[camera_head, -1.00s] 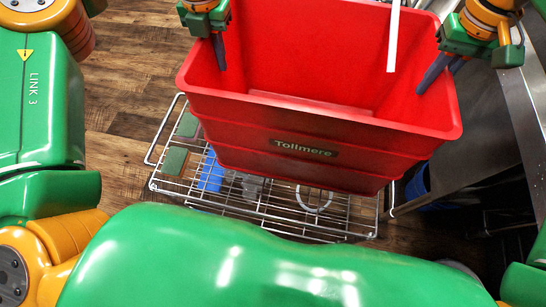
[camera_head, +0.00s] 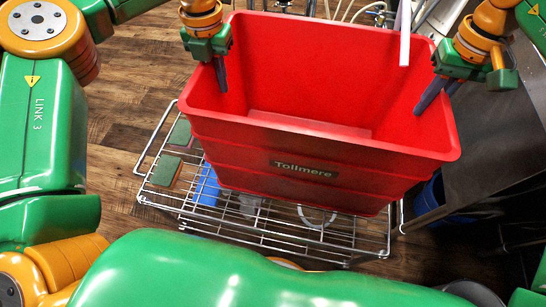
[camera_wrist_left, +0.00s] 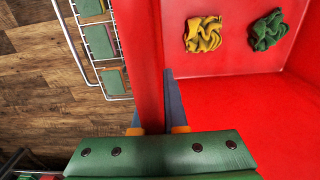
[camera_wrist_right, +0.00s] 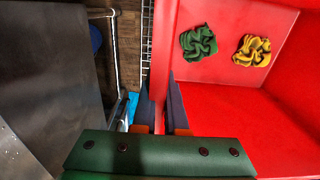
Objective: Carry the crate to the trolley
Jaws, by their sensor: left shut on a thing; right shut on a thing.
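The red crate (camera_head: 240,165), labelled Tollmere, hangs or rests over the wire trolley (camera_head: 300,243); whether its base touches is hidden. It looks about level. My left gripper (camera_head: 221,75) is shut on the crate's left wall, and my right gripper (camera_head: 432,95) on its right wall. In the left wrist view, the left gripper (camera_wrist_left: 156,100) has one finger inside the wall and one outside. In the right wrist view, the right gripper (camera_wrist_right: 160,106) straddles the opposite wall likewise. A yellow cloth (camera_wrist_left: 203,34) and a green cloth (camera_wrist_left: 268,30) lie inside the crate.
Green pads (camera_head: 164,171) and a blue item (camera_head: 206,188) show on the trolley's left side, and a white ring (camera_head: 318,216) below the crate. A steel counter (camera_head: 500,135) and a blue bucket (camera_head: 429,195) are close on the right. Wooden floor (camera_head: 110,110) is clear at left.

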